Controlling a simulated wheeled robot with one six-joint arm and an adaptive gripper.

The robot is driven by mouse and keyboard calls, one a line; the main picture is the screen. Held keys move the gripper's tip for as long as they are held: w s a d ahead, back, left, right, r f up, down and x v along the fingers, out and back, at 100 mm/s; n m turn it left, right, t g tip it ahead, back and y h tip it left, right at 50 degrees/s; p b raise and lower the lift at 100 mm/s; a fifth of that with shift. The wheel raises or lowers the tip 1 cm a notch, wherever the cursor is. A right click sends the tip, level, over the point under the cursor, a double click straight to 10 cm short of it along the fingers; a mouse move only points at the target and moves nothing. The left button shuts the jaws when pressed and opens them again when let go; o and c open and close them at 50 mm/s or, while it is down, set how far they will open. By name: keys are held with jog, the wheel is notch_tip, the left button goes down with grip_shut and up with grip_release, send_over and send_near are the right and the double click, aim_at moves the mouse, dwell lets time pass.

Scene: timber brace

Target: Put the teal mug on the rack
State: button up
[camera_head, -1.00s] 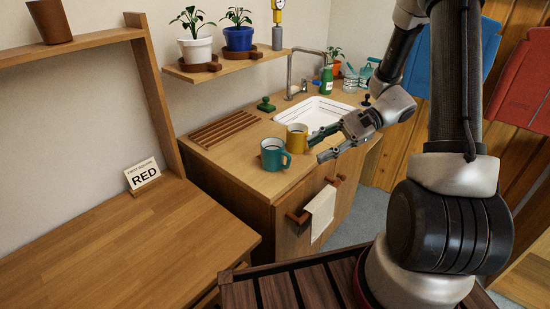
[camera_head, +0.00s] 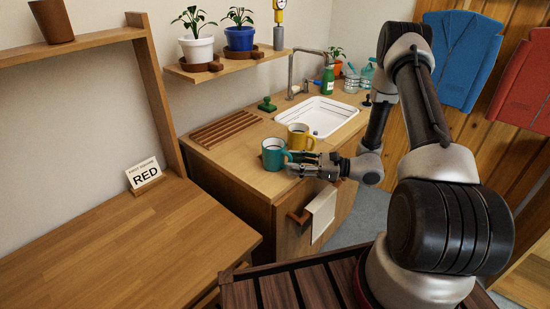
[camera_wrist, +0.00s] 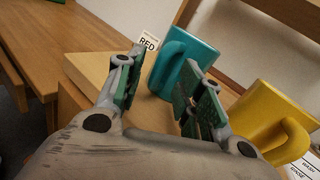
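The teal mug (camera_head: 271,155) stands upright near the front edge of the wooden counter, its handle toward my gripper. The wooden slatted rack (camera_head: 226,130) lies on the counter behind and left of it, empty. My gripper (camera_head: 292,164) is low at the counter's front edge, just right of the teal mug. In the wrist view my gripper (camera_wrist: 163,62) is open, and the teal mug (camera_wrist: 190,50) shows ahead, with its handle side between the green-padded fingers. Whether a finger touches it I cannot tell.
A yellow mug (camera_head: 298,138) stands close behind the teal one, right of my fingers in the wrist view (camera_wrist: 262,115). A white sink (camera_head: 323,116) and green-handled stamp-like object (camera_head: 267,104) are behind. A towel (camera_head: 321,212) hangs on the counter front.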

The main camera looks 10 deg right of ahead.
jog(key=shift+w+a, duration=0.2)
jog(key=shift+a, duration=0.35)
grip_shut()
